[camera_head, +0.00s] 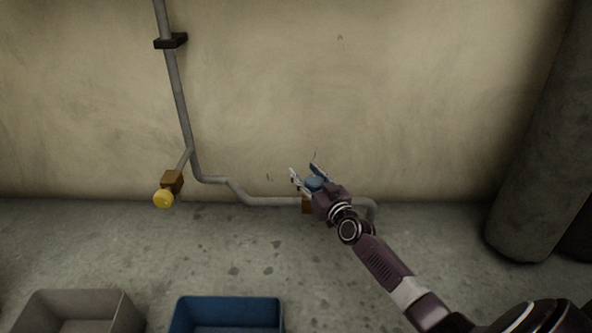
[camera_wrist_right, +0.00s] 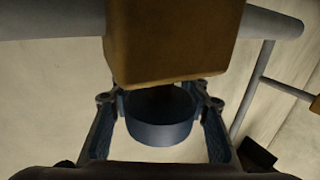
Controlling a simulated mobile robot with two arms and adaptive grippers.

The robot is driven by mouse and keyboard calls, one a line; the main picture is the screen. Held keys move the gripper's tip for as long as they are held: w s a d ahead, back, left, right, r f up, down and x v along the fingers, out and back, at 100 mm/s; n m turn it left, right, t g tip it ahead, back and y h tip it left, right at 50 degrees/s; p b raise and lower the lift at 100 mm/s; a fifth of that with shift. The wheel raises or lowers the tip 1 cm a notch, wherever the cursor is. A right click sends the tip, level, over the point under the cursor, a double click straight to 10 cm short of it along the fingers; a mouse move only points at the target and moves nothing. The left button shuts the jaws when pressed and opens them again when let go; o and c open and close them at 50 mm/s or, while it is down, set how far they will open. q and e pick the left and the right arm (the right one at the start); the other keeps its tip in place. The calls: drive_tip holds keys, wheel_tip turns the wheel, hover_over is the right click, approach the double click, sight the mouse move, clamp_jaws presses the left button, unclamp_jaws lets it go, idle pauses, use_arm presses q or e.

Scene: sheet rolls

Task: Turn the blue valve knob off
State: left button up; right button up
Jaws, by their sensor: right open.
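The blue valve knob (camera_head: 314,184) is on the pipe near the foot of the wall, in the middle of the head view. In the right wrist view the knob (camera_wrist_right: 160,118) is a round blue disc under its brown valve body (camera_wrist_right: 172,42). My right gripper (camera_head: 308,172) is open at the knob, with one finger on each side of it. The gripper partly hides the valve body in the head view. My left gripper is not in view.
A grey pipe (camera_head: 180,100) runs down the wall and along its foot. A yellow knob (camera_head: 163,198) is on a branch at the left. A blue bin (camera_head: 228,300) and a grey bin (camera_head: 72,296) stand in front. A large roll (camera_head: 545,150) stands at the right.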

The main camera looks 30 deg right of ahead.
drive_tip(key=shift+w, duration=0.15)
drive_tip(key=c, duration=1.1)
drive_tip(key=shift+f, duration=0.1)
drive_tip(key=shift+c, duration=0.3)
